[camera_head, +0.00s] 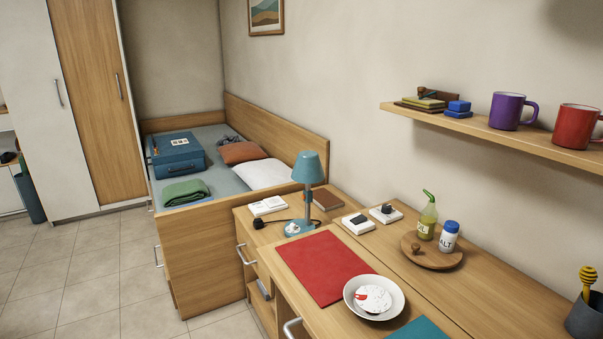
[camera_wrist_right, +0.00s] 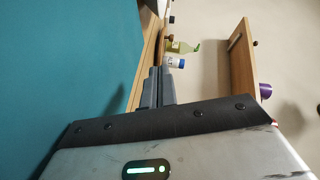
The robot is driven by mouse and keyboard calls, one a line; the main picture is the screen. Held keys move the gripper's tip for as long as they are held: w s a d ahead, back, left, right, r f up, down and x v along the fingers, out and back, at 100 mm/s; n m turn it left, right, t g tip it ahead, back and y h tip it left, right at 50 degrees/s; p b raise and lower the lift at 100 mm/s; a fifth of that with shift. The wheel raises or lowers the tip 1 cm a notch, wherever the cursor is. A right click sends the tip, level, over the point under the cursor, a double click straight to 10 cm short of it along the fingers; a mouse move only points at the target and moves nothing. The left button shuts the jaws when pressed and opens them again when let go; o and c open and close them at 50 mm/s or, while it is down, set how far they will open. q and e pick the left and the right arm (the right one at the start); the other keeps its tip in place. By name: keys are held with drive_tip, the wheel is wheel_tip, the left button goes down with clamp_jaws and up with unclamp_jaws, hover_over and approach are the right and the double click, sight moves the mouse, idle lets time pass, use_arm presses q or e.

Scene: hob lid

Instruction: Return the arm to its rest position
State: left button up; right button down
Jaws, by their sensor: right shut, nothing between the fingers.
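My right gripper (camera_wrist_right: 159,74) shows in the right wrist view, with its two grey fingers together and nothing between them. It points toward the desk edge, the oil bottle (camera_wrist_right: 183,47) and the salt bottle (camera_wrist_right: 174,62), which lie beyond the fingertips. Neither gripper shows in the head view, and my left gripper is in no view. No hob or lid shows.
A wall shelf (camera_head: 560,152) with purple (camera_head: 508,112) and red (camera_head: 578,127) mugs juts out above.

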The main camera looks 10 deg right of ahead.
drive_tip(key=a+n+y, duration=0.1)
drive_tip(key=a+n, duration=0.1)
drive_tip(key=a+n+g+y, duration=0.1)
drive_tip(key=a+n, duration=0.1)
drive_tip(key=a+f+n+g+y, duration=0.1)
drive_tip(key=a+n, duration=0.1)
drive_tip(key=a, duration=0.1)
drive_tip(key=shift+s+y, duration=0.3)
drive_tip(key=shift+y, duration=0.1)
drive_tip(key=s+a+n+g, duration=0.1)
drive_tip(key=s+a+n+g+y, duration=0.1)
drive_tip(key=a+n, duration=0.1)
drive_tip(key=s+a+n+g, duration=0.1)
drive_tip(key=a+n, duration=0.1)
drive_tip(key=shift+s+a+f, duration=0.1)
drive_tip(key=shift+f, duration=0.1)
drive_tip(key=s+a+r+n+g, duration=0.2)
drive_tip(key=s+a+n+g, duration=0.2)
drive_tip(key=s+n+g, duration=0.65)
drive_tip(key=w+a+f+m+t+y, duration=0.1)
drive_tip(key=w+a+f+t+y, duration=0.1)
drive_tip(key=w+a+f+t, duration=0.2)
drive_tip(key=shift+a+f+t, duration=0.7)
drive_tip(key=shift+f+t, duration=0.75)
drive_tip(key=shift+t, duration=1.5)
drive_tip(key=shift+m, duration=0.25)
